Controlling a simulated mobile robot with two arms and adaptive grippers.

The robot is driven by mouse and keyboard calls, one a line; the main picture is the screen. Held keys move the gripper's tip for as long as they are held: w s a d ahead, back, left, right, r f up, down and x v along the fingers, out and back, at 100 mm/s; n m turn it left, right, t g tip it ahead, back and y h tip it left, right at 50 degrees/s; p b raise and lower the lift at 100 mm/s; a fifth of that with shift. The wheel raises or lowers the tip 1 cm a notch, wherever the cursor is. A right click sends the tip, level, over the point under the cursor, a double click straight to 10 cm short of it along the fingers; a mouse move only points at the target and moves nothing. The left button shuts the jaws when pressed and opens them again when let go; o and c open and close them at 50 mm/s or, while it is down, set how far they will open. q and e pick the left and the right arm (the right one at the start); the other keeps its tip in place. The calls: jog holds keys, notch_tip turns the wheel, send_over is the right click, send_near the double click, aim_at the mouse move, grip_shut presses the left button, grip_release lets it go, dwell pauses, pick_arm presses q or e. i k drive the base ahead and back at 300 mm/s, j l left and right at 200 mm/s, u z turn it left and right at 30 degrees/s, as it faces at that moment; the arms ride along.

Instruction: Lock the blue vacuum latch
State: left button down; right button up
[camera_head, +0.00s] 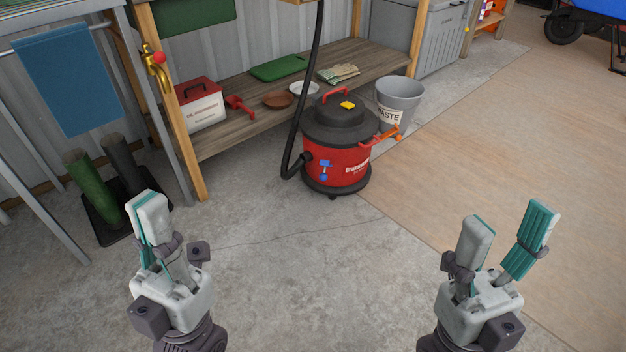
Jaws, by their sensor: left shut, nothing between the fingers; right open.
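A red and black vacuum (337,152) stands on the concrete floor in the middle of the head view. Its small blue latch (325,170) is on the front left of the red drum, below the black lid. From here I cannot tell whether the latch is locked. A black hose runs up from the drum's left side. My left gripper (148,202) is shut and empty at the lower left, well apart from the vacuum. My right gripper (511,219) is open and empty at the lower right, also apart from it.
A wooden shelf (226,136) with a red and white box (201,106) and other items stands behind the vacuum. A grey waste bucket (400,97) stands to its right. Green and black boots (92,185) are at left. Floor between my grippers is clear.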

aim_at(323, 177)
jog(key=i+j+z, duration=0.4)
jog(key=i+j, duration=0.15)
jog(key=i+j+z, duration=0.45)
jog(key=j, duration=0.25)
jog(key=i+l, duration=0.25)
jog(key=i, duration=0.2)
